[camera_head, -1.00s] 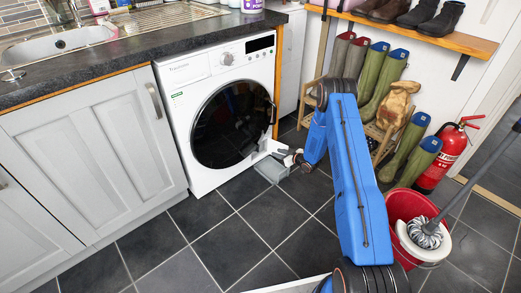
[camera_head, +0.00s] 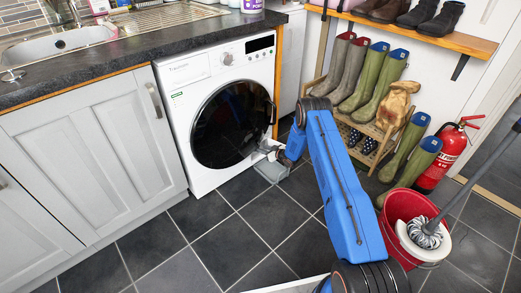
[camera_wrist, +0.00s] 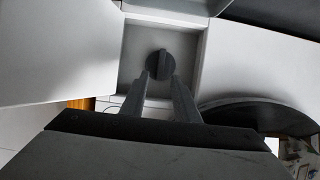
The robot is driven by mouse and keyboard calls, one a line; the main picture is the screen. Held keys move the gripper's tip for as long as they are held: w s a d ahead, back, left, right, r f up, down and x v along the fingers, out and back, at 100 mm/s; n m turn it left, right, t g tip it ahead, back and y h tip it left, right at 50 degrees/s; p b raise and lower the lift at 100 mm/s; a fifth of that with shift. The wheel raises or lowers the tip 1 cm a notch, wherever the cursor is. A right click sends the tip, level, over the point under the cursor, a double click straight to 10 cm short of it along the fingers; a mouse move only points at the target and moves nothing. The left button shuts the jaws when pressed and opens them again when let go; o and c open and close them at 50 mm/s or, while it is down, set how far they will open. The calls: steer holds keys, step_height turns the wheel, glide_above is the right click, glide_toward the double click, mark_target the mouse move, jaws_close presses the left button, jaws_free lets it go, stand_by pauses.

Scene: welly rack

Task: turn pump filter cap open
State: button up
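The pump filter cap (camera_wrist: 159,64) is a dark round knob with a raised grip bar, set in a square grey recess in the wrist view. My gripper (camera_wrist: 160,76) is open, its two fingers apart and pointing into the recess. The fingertips lie at either side of the cap's near edge; I cannot tell whether they touch it. In the head view my gripper (camera_head: 262,150) is at the lower right corner of the white washing machine (camera_head: 205,80). The cap is hidden there.
Wellies (camera_head: 383,80) stand on a rack to the right, near a red mop bucket (camera_head: 398,208) and a fire extinguisher (camera_head: 447,160). The tiled floor in front of the machine is clear.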

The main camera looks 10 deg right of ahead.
steer(key=shift+x, duration=1.8)
steer(key=shift+c, duration=0.3)
jaws_close()
steer(key=shift+a, duration=0.1)
steer(key=shift+s+a+f+n+t+h, duration=0.35)
steer(key=shift+n+t+h, duration=0.5)
steer(key=shift+n, duration=1.35)
steer(key=shift+s+a+f+n+t+h, duration=0.15)
steer(key=shift+a+f+n+t+h, duration=0.3)
steer(key=shift+n+t, duration=1.25)
steer(key=shift+s+a+f+n+t+h, duration=0.25)
steer(key=shift+f+n+t+h, duration=0.4)
steer(key=shift+n, duration=2.05)
steer(key=shift+r, duration=0.15)
